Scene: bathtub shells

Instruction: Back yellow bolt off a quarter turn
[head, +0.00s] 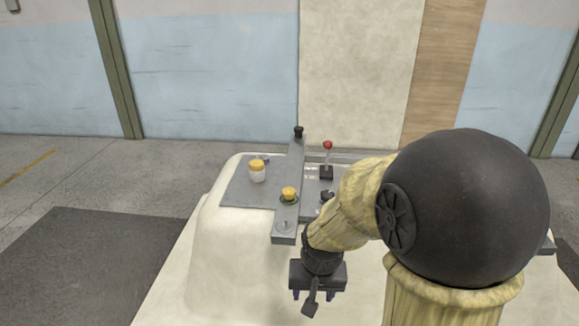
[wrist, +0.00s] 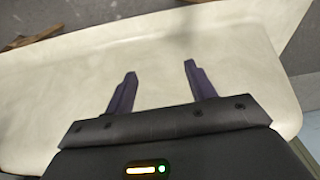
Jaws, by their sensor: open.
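The yellow bolt (head: 289,193) sits on a grey bar (head: 293,215) on top of the cream tub shell (head: 225,255), with a dark green ring under its head. My gripper (head: 313,296) hangs in front of the bar's near end, lower in the picture than the bolt and apart from it. In the wrist view the two dark fingers of my gripper (wrist: 160,77) are spread with nothing between them. The bolt is not in the wrist view.
A white jar with a yellow lid (head: 257,171) stands left of the bar on a grey plate (head: 238,188). A red-knobbed lever (head: 327,160) stands right of the bar. A black knob (head: 298,132) tops the bar's far end. My arm hides the plate's right side.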

